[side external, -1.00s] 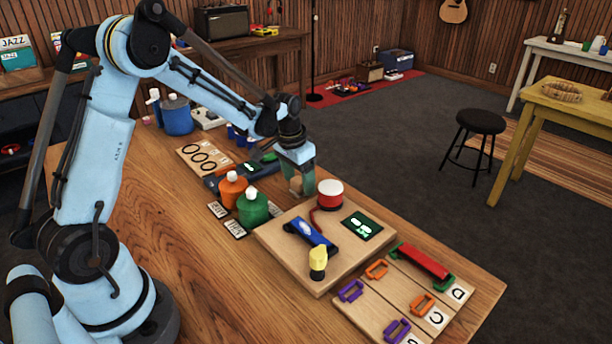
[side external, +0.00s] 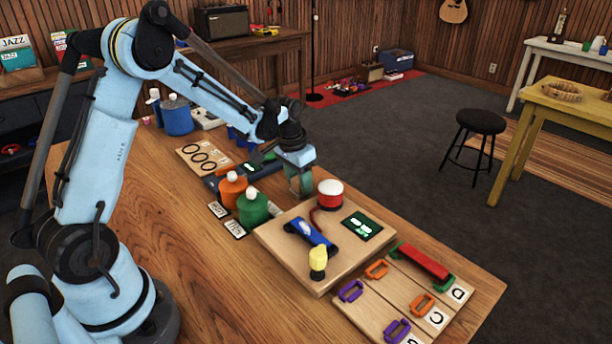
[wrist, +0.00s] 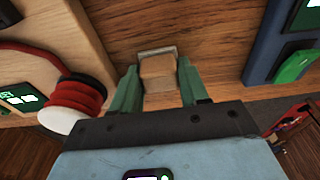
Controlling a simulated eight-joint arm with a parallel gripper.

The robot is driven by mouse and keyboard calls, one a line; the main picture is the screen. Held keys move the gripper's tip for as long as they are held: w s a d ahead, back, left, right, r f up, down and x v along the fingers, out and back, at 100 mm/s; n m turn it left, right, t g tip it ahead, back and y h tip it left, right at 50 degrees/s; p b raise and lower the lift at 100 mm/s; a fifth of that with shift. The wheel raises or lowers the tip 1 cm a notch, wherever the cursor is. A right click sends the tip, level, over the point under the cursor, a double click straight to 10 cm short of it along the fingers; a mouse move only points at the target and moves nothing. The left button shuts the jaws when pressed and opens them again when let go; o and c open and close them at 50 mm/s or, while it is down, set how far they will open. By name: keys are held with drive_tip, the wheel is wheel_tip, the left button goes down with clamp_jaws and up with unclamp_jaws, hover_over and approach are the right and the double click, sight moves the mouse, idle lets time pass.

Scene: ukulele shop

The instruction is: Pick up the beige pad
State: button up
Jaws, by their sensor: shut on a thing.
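The beige pad (wrist: 157,72) shows in the wrist view as a small tan block with a greyish far edge. It sits between the two green fingers of my gripper (wrist: 158,76), which is shut on it. In the side external view my gripper (side external: 300,187) points down at the table, behind the white-topped red spool. The pad is mostly hidden by the fingers there, and I cannot tell whether it is clear of the table.
A wooden board (side external: 275,246) with a red spool (side external: 329,195) and a blue tool (side external: 311,234) is close by. Orange (side external: 232,189) and green (side external: 253,208) bottles stand left of my gripper. A dark blue device (wrist: 277,48) lies on the wrist view's right.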

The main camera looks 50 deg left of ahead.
drive_tip(key=shift+r, duration=0.5)
drive_tip(key=r, duration=0.2)
drive_tip(key=d+r, duration=0.1)
drive_tip(key=shift+s+d+r, duration=0.15)
drive_tip(key=shift+r, duration=0.2)
drive_tip(key=s+d+r, duration=0.3)
drive_tip(key=d+r, duration=0.3)
drive_tip(key=d, duration=0.4)
drive_tip(key=shift+r, duration=0.1)
